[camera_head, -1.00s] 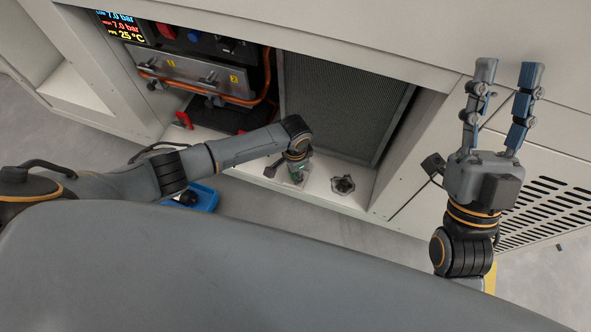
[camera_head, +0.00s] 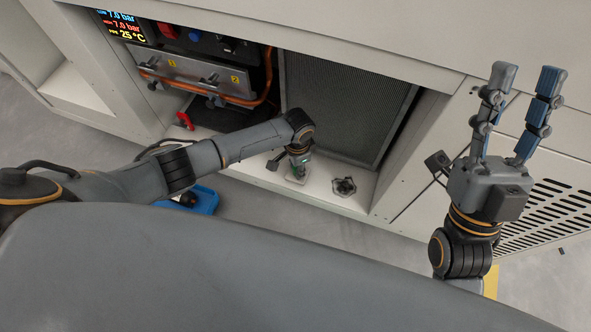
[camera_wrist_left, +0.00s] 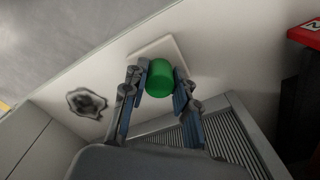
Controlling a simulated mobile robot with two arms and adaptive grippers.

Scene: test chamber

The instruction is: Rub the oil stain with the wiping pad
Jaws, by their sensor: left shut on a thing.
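The wiping pad is a white square plate with a green round handle. In the left wrist view the green handle (camera_wrist_left: 160,78) is between the fingers of my left gripper (camera_wrist_left: 161,75), which is shut on it. The pad's white plate (camera_wrist_left: 172,46) shows behind the handle. In the head view my left gripper (camera_head: 298,163) is over the white ledge, and I cannot tell whether the pad touches it. The oil stain (camera_head: 343,187) is a dark ragged blotch on the ledge, right of the pad; it also shows in the left wrist view (camera_wrist_left: 86,103). My right gripper (camera_head: 517,115) is open and empty.
A grey ribbed filter panel (camera_head: 345,108) stands behind the ledge (camera_head: 325,190). A side wall (camera_head: 415,150) bounds it on the right. A blue tray (camera_head: 205,198) is on the floor below left. Copper pipes (camera_head: 265,80) and a red handle (camera_head: 184,120) are at left.

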